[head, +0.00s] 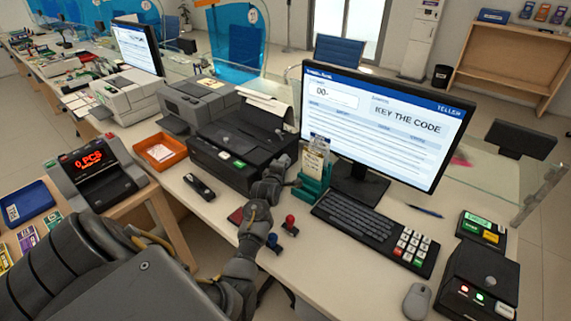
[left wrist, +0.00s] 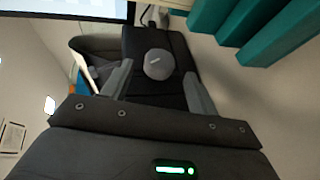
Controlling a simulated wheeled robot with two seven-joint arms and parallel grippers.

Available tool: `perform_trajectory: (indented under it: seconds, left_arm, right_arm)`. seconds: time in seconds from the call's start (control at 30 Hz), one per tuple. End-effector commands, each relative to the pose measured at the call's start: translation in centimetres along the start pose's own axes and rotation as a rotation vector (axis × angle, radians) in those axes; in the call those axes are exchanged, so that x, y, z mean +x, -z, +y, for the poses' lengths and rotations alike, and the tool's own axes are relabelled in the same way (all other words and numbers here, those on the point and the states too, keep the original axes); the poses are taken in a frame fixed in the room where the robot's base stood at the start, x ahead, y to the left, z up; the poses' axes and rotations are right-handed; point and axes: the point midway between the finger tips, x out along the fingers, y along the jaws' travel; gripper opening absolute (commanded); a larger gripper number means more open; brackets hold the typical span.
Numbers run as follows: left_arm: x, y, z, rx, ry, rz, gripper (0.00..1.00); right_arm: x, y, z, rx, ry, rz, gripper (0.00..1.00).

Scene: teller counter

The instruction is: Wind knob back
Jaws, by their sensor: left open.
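A grey round knob (left wrist: 158,62) sits on the dark side of the black printer (left wrist: 152,38) in the left wrist view. My left gripper (left wrist: 159,78) is open, with one finger on each side of the knob and a gap showing around it. In the head view my left gripper (head: 279,172) is at the right end of the black printer (head: 240,142). The knob cannot be made out there, behind my gripper. My right gripper is not in view.
A teal holder (head: 312,185) with papers stands close to the right of my gripper. The monitor (head: 385,115) and keyboard (head: 372,228) are further right. Stamps with red and blue handles (head: 290,222) lie in front. An orange tray (head: 160,151) is left of the printer.

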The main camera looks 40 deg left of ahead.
Motion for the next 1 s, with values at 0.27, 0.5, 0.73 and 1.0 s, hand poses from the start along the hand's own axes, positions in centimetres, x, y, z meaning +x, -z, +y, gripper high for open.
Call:
perform_trajectory:
  seconds: [0.27, 0.5, 0.73, 1.0]
  left_arm:
    - [3.0, -0.1, 0.0, 0.001, 0.000, -0.002, 0.59]
    - [3.5, -0.2, 0.0, 0.001, -0.001, -0.003, 0.59]
    - [3.5, -0.2, 0.0, 0.001, -0.001, -0.003, 0.49]
    - [3.5, -0.2, 0.0, 0.001, 0.000, -0.003, 0.15]
  right_arm:
    - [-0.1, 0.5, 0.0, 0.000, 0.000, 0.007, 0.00]
    - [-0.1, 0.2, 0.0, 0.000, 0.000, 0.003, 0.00]
    - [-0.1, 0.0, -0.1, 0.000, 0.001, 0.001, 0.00]
    - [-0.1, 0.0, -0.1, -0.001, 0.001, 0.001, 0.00]
